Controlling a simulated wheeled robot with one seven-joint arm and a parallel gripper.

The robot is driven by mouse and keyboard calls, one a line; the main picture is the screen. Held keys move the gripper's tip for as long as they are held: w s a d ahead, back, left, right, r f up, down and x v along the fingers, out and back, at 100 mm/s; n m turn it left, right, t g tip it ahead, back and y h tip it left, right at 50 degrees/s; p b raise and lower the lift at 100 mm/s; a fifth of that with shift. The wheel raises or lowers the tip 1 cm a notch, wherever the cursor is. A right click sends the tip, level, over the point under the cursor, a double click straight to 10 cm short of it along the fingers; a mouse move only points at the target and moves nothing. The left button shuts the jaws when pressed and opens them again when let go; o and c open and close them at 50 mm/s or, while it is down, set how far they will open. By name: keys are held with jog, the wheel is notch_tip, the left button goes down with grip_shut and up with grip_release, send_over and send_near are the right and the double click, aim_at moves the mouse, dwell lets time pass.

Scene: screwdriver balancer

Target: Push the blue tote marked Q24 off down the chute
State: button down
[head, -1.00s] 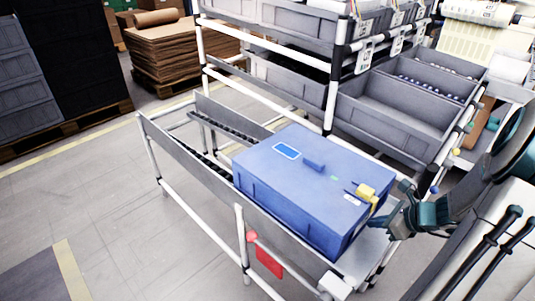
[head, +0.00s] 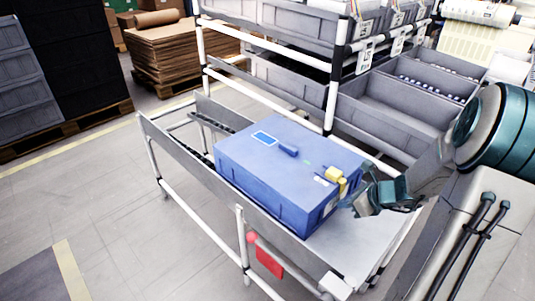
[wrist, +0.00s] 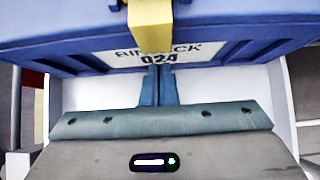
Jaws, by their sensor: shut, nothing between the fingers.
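The blue tote (head: 275,175) sits on the roller chute (head: 205,150), between its grey side walls. In the wrist view its near wall (wrist: 215,55) fills the top, with a white label (wrist: 165,52) reading Q24. A yellow latch (wrist: 150,25) hangs over part of the label and also shows on the tote's near edge in the head view (head: 336,178). My gripper (head: 352,203) is shut and empty, its fingertips (wrist: 158,75) at the tote's near wall just below the label. Whether they touch it is hard to tell.
Bare chute floor (head: 345,238) lies on the near side of the tote, and free rollers lie beyond it. A rack with grey bins (head: 410,105) stands along the chute's far side. A red tag (head: 269,262) hangs on the front rail.

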aim_at(297, 155)
jog(key=w+a, duration=0.3)
jog(key=w+a+p, duration=0.1)
jog(key=w+a, duration=0.2)
jog(key=w, duration=0.1)
jog(key=w+a, duration=0.3)
jog(key=w, duration=0.1)
jog(key=shift+a+r+p, duration=0.2)
jog(key=shift+p, duration=0.15)
jog(key=w+a+p, duration=0.1)
jog(key=w+a, duration=0.1)
jog(key=w+a+p, duration=0.2)
jog(key=w, duration=0.1)
jog(key=w+a+p, duration=0.1)
jog(key=w+a, duration=0.2)
jog(key=shift+w+r, duration=0.15)
jog(key=shift+r, duration=0.05)
jog(key=shift+f, duration=0.15)
jog(key=shift+p+v, duration=1.2)
jog(key=shift+v, duration=2.35)
jog(key=shift+f, duration=0.1)
